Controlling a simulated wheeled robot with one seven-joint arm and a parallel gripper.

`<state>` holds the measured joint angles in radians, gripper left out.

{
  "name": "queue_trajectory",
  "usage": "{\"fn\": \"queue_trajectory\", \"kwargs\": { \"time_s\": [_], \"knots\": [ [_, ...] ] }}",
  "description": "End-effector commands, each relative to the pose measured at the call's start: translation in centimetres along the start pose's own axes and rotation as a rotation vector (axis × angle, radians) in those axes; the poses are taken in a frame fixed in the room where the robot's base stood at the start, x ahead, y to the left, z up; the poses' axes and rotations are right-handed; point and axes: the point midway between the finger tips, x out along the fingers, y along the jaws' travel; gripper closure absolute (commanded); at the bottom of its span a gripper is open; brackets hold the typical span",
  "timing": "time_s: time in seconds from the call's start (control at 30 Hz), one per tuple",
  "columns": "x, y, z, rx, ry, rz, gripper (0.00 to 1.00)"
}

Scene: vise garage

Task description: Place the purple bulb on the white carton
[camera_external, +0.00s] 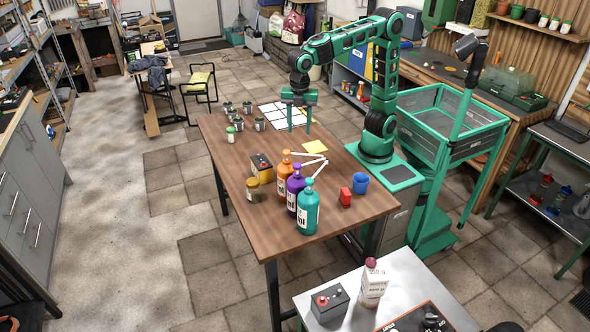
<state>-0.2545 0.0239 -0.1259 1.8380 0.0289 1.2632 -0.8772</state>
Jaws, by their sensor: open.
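A white carton (373,288) with printed text stands upright on the grey metal table at the front. A small round purplish-pink thing (370,263) sits at its top; it is too small to tell whether this is the purple bulb or the carton's cap. No other purple bulb is clear in view. My gripper (299,127) is open and empty, pointing down over the far part of the brown table, near the white sheets. It is well apart from the carton.
The brown table (225,155) holds orange, purple (295,190) and teal bottles (308,208), a yellow-lidded jar, a battery, a red block, a blue cup (361,181) and several small pots. The brown table's left front is clear.

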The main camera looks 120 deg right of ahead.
Motion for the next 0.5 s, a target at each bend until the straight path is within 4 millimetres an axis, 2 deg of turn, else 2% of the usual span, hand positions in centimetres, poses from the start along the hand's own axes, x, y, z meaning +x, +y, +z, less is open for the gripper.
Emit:
{"fn": "queue_trajectory", "kwargs": {
  "time_s": [0.03,0.1,0.17,0.2,0.3,0.4,0.5],
  "knots": [
    [0.4,-0.3,3.7,0.134,0.002,-0.001,0.55],
    [1.3,-1.0,8.3,0.329,0.002,-0.002,0.55],
    [2.2,-2.0,12.1,0.495,0.002,-0.004,0.55],
    [2.9,-2.9,14.6,0.605,0.002,-0.005,0.55],
    [4.9,-5.7,20.1,0.876,0.002,-0.009,0.55],
    [7.1,-8.9,24.5,1.123,0.001,-0.014,0.55],
    [9.0,-11.7,27.5,1.317,-0.001,-0.018,0.55]
  ]
}}
